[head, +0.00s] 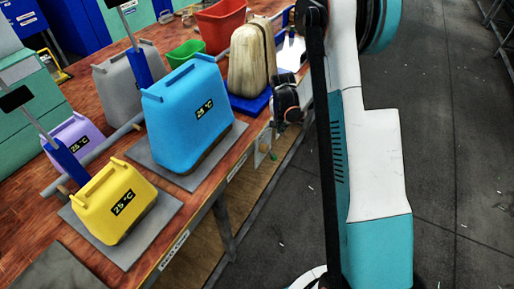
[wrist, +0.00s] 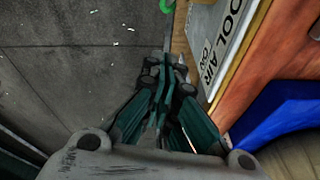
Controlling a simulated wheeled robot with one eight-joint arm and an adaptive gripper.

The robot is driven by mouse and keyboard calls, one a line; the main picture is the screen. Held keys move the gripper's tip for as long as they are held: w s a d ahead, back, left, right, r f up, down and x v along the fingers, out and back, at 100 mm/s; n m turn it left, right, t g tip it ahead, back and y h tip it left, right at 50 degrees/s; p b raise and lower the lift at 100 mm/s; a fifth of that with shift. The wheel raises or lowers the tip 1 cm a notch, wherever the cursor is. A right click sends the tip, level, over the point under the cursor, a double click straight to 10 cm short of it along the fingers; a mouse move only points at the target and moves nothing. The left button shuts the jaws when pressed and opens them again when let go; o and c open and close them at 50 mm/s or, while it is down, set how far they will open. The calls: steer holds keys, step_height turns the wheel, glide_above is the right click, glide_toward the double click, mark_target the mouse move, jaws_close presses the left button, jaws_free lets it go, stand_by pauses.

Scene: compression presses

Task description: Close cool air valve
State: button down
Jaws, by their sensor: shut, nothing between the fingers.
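The cool air valve shows as a green knob (wrist: 167,5) at the top of the wrist view, with a thin grey piece running from it toward my gripper. A green spot (head: 273,157) also shows low on the table's front edge in the head view. A label plate (wrist: 215,45) beside it reads "OOL AIR" and "ON", its start cut off. My gripper (wrist: 168,75) is shut and empty, its tips just short of the knob and beside the table edge. I cannot tell whether the tips touch the grey piece.
The wooden table (head: 205,200) carries a yellow press (head: 115,205), a blue press (head: 185,120), a purple one (head: 75,140), a grey one (head: 115,80) and a beige one (head: 250,60) on a blue base (wrist: 260,115). Dark floor (wrist: 60,60) lies open beside the table.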

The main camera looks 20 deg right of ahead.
steer(key=b, duration=0.4)
glide_above(274, 158)
steer(key=w+d, duration=0.2)
steer(key=d, duration=0.3)
step_height(274, 158, down, 10)
steer(key=a, duration=0.1)
steer(key=s+a+f+b, duration=0.1)
steer(key=a, duration=0.1)
steer(key=shift+s+a+f+b, duration=0.15)
steer(key=shift+a+f+b, duration=0.1)
steer(key=shift+a+b, duration=0.05)
steer(key=shift+s+a+f+g+y, duration=0.15)
steer(key=shift+f+g+y, duration=0.3)
steer(key=shift+y, duration=0.25)
steer(key=shift+s+a+f+g+y, duration=0.15)
steer(key=shift+f+g+y, duration=0.15)
steer(key=shift+g+y, duration=0.25)
steer(key=shift+s+a+f, duration=0.15)
steer(key=shift+a+f, duration=0.1)
steer(key=shift+a, duration=0.05)
steer(key=shift+s+a+f+g+y, duration=0.2)
steer(key=shift+f+g+y, duration=0.15)
steer(key=shift+y, duration=0.2)
